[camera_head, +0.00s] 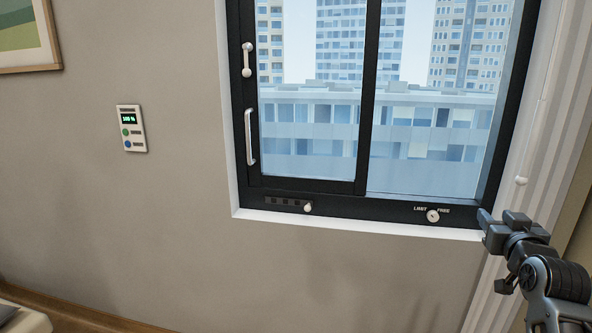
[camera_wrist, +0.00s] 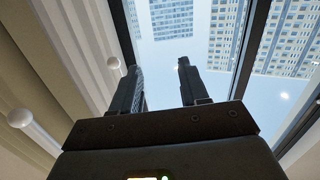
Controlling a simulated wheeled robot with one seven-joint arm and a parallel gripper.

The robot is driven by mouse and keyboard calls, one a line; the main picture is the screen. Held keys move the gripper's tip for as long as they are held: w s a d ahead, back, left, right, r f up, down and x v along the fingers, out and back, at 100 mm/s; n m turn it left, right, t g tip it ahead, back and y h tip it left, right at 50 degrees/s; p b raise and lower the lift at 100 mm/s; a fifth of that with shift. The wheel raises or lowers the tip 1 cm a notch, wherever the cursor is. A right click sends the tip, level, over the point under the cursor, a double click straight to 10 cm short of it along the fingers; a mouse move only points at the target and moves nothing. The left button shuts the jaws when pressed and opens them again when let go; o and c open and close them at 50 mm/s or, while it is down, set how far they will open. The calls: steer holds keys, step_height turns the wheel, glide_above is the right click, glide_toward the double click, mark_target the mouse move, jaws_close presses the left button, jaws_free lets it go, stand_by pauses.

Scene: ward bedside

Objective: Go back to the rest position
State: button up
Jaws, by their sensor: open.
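My gripper (camera_head: 484,226) is at the right of the head view, in front of the window's lower right corner and beside the pale curtain or blind strip. In the wrist view my gripper (camera_wrist: 158,72) points up toward the glass with its two fingers apart. Nothing is between the fingers. Most of my arm is cut off at the lower right of the head view.
The dark-framed window (camera_head: 365,190) has a white handle (camera_head: 250,136), a latch (camera_head: 247,60), a slider knob (camera_head: 308,208) and a round knob (camera_head: 432,216) marked "LAST FREE". A wall panel (camera_head: 131,128) is at left. A cord knob (camera_head: 521,181) hangs near my gripper.

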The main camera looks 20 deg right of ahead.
steer(key=s+a+f+n+t+y, duration=0.1)
steer(key=s+a+f+y, duration=0.1)
steer(key=s+a+f, duration=0.45)
steer(key=s+a+f+n+y, duration=0.1)
steer(key=a+f+n, duration=0.15)
steer(key=a, duration=0.65)
steer(key=s+a+f+n+t+y, duration=0.1)
steer(key=s+a+f+y, duration=0.1)
steer(key=s+a+f, duration=0.45)
steer(key=s+a+r+n+y, duration=0.1)
steer(key=s+a+r+y, duration=0.2)
steer(key=s+a, duration=0.6)
steer(key=s+a+r+n+y, duration=0.2)
steer(key=s+a+r+y, duration=0.1)
steer(key=s+a, duration=0.6)
steer(key=shift+s+a+g, duration=0.3)
steer(key=shift+s+a, duration=0.1)
steer(key=shift+s, duration=0.25)
